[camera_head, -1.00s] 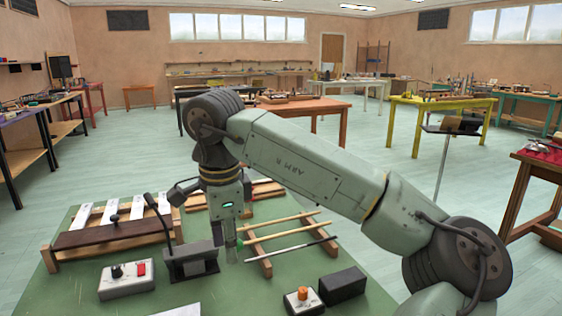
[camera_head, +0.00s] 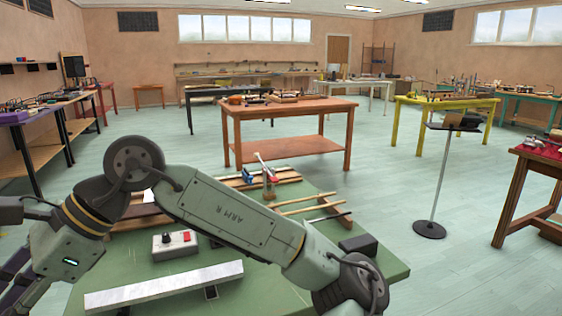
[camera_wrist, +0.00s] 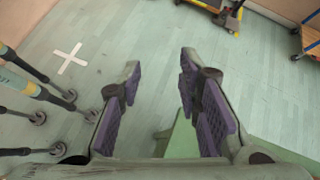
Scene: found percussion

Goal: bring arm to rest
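My arm (camera_head: 230,215) stretches across the front of the green table (camera_head: 330,280), bent at the elbow. Its wrist (camera_head: 70,250) hangs past the table's left side, and part of the hand is cut off by the left picture edge. In the wrist view my gripper (camera_wrist: 159,75) is open, its two purple-padded fingers apart with nothing between them. The gripper points down at bare floor (camera_wrist: 150,30). A green surface (camera_wrist: 181,140), probably a corner of the table, shows below and between the fingers.
The table carries a control box (camera_head: 174,245), a pale metal bar (camera_head: 165,286), a wooden rack (camera_head: 310,203) and a black box (camera_head: 358,245). In the wrist view, castered legs (camera_wrist: 45,95) stand left and a white cross (camera_wrist: 70,58) marks the floor.

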